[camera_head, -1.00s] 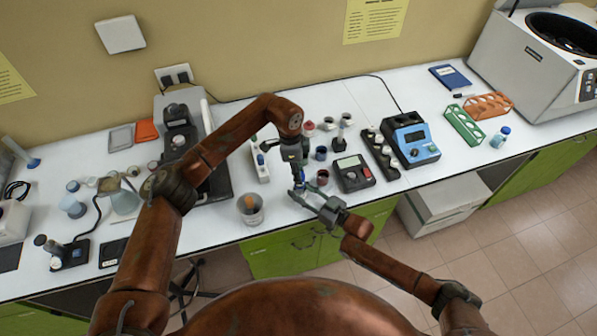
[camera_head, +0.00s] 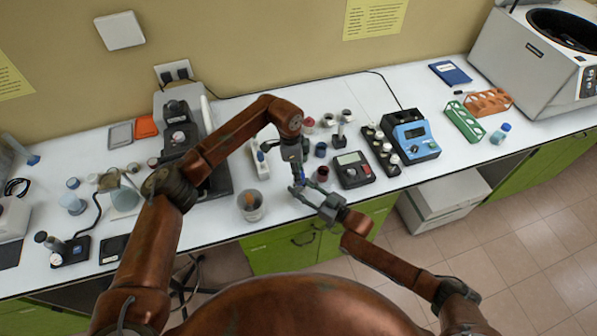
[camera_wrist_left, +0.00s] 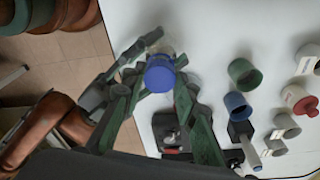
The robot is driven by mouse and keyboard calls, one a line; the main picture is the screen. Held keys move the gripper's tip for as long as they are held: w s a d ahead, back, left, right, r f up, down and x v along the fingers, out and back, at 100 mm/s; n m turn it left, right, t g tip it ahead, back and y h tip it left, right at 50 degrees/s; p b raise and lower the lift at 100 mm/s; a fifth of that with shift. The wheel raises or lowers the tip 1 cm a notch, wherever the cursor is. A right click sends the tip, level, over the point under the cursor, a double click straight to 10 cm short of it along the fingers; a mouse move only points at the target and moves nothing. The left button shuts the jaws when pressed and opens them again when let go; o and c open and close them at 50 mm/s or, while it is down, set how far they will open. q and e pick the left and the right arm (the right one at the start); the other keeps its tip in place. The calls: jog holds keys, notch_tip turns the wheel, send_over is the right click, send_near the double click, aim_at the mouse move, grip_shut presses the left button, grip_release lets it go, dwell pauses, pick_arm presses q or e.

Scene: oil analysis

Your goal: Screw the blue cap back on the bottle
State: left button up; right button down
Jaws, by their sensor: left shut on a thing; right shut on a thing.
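The blue cap (camera_wrist_left: 160,76) is in the middle of the left wrist view, on top of the clear bottle (camera_wrist_left: 162,50), which is mostly hidden beneath it. My left gripper (camera_wrist_left: 160,82) is shut on the cap, with a finger on each side. My right gripper (camera_wrist_left: 141,62) comes in from the left of that view and is shut on the bottle below the cap. In the head view, my left gripper (camera_head: 299,182) points down over my right gripper (camera_head: 303,192) at the counter's front edge. Whether the cap sits fully down is hidden.
On the white counter (camera_head: 285,215), a grey cup (camera_head: 250,206) stands to the left. A dark meter (camera_head: 352,170) and a blue instrument (camera_head: 410,138) stand to the right. Several small containers are close behind the grippers. A green rack (camera_head: 463,122) is farther right.

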pick_arm(q)
jog(key=shift+f, duration=0.6)
